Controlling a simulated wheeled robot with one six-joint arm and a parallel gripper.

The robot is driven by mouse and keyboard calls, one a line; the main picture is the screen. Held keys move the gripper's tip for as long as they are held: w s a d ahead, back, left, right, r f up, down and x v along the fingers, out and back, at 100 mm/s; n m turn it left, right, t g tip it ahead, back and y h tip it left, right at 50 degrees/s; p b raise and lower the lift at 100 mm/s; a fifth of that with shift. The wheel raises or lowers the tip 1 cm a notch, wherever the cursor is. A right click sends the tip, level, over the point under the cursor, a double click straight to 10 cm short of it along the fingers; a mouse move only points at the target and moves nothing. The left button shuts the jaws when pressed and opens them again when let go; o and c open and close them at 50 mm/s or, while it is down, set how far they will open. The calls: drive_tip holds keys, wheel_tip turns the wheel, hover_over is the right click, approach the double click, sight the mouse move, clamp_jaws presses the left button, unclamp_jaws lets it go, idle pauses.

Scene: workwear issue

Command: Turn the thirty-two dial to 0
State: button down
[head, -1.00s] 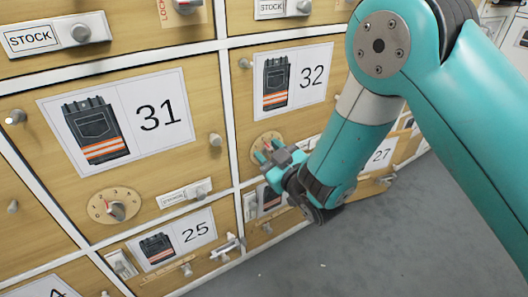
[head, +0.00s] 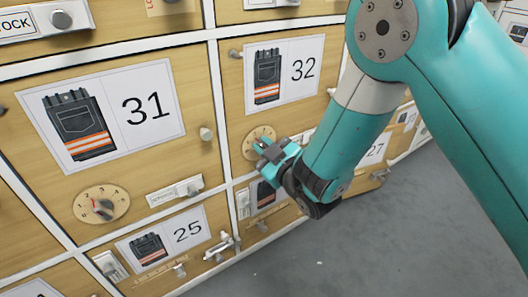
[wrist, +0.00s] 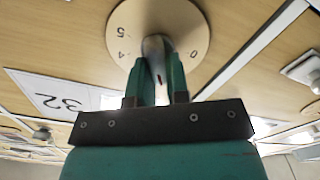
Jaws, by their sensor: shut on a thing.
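The thirty-two dial (head: 252,136) is a round tan plate on the wooden door marked 32 (head: 303,67), below its picture label. In the wrist view the dial plate (wrist: 189,18) shows the figures 5, 4 and 0, the rest hidden. My gripper (head: 262,147) reaches the dial from the lower right. In the wrist view my gripper (wrist: 158,62) is shut on the dial's grey knob (wrist: 153,42), one finger on each side. A small red mark shows on the knob between the fingers. I cannot tell which figure the knob points to.
A low door marked 27 (head: 376,148) is behind my arm. Grey floor (head: 400,240) at the lower right is clear.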

drive_tip(key=shift+s+a+f+n+b, duration=0.15)
drive_tip(key=shift+n+b, duration=0.5)
drive_tip(key=shift+n, duration=1.65)
drive_tip(key=shift+a+f+n+b, duration=0.2)
drive_tip(key=shift+n+b, duration=0.45)
drive_tip(key=shift+n, duration=1.65)
drive_tip(key=shift+s+d+f+n+b, duration=0.2)
drive_tip(key=shift+n+b, duration=0.45)
drive_tip(key=shift+n, duration=1.65)
drive_tip(key=shift+w+a+f, duration=0.1)
drive_tip(key=shift+w+a, duration=0.05)
drive_tip(key=c, duration=1.1)
unclamp_jaws()
